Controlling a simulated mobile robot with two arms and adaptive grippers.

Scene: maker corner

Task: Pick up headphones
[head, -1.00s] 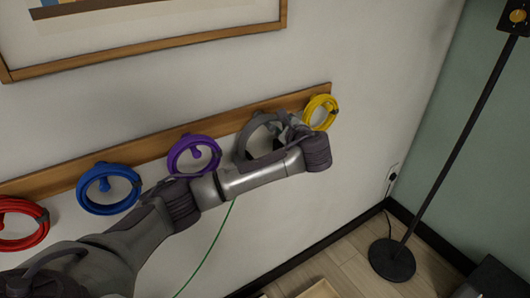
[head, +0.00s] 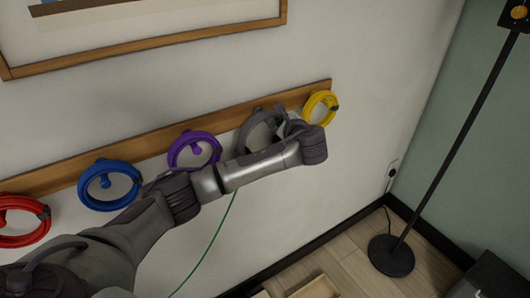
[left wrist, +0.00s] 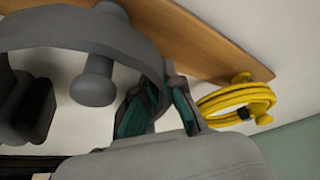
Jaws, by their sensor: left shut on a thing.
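The grey headphones (head: 248,130) are at the wooden rail on the wall, between the purple and yellow coils. In the left wrist view their headband (left wrist: 150,50) arches over a grey peg (left wrist: 95,85), and a dark ear cup (left wrist: 30,108) shows at the left. Whether the band rests on the peg is unclear. My left gripper (head: 290,126) is shut on the headphones at the right side of the band. Its teal-padded fingers (left wrist: 158,108) show in the left wrist view. My left forearm hides the lower part of the headphones in the head view. My right gripper is not in view.
Yellow (head: 320,107), purple (head: 194,151), blue (head: 109,185) and red (head: 22,221) coils hang along the wooden rail (head: 140,147). The yellow coil is close to my left gripper. A black floor lamp (head: 392,258) stands at the right. A picture frame (head: 150,51) hangs above.

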